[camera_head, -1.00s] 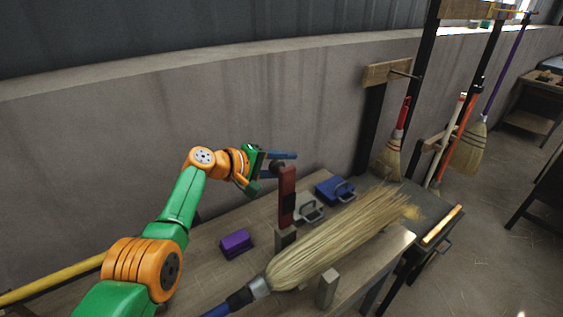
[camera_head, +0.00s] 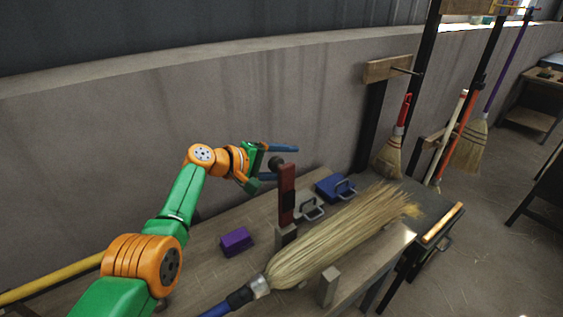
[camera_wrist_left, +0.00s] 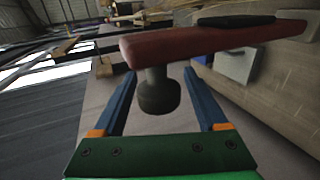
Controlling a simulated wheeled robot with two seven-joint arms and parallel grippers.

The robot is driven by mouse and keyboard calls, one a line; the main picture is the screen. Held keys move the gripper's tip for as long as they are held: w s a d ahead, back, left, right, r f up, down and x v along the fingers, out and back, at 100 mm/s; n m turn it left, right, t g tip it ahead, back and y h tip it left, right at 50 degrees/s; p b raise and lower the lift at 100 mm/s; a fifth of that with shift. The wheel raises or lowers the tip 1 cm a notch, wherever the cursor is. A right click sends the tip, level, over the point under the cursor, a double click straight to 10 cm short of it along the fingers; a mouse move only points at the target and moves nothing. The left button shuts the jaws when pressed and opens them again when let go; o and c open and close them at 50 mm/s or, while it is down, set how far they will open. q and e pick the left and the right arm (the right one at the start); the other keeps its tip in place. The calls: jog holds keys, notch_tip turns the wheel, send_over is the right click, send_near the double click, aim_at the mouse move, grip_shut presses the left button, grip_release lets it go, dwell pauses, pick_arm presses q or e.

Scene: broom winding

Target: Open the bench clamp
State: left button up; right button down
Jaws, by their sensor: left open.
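The bench clamp has a red upright bar (camera_head: 287,180) with a black patch, standing on a block (camera_head: 286,235) at the bench's back half. A dark round knob (camera_head: 276,163) sticks out from the bar's wall side. My left gripper (camera_head: 283,162) is open, with one blue finger above the knob and one below in the head view. In the left wrist view, the knob (camera_wrist_left: 157,95) lies between the two blue fingers, with a gap on each side, and the red bar (camera_wrist_left: 210,40) crosses beyond them. My right gripper is out of view.
A straw broom head (camera_head: 335,240) lies across the bench (camera_head: 205,280) in front of the clamp. A purple block (camera_head: 236,241), a grey handled block (camera_head: 308,206) and a blue handled block (camera_head: 335,187) sit nearby. A concrete wall (camera_head: 130,140) stands behind.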

pick_arm(q)
jog(key=shift+s+a+r+p, duration=0.2)
jog(key=shift+a+r+p, duration=0.15)
jog(key=shift+a+p, duration=0.15)
jog(key=shift+v, duration=2.9)
jog(key=shift+s+f, duration=0.15)
jog(key=shift+f, duration=0.05)
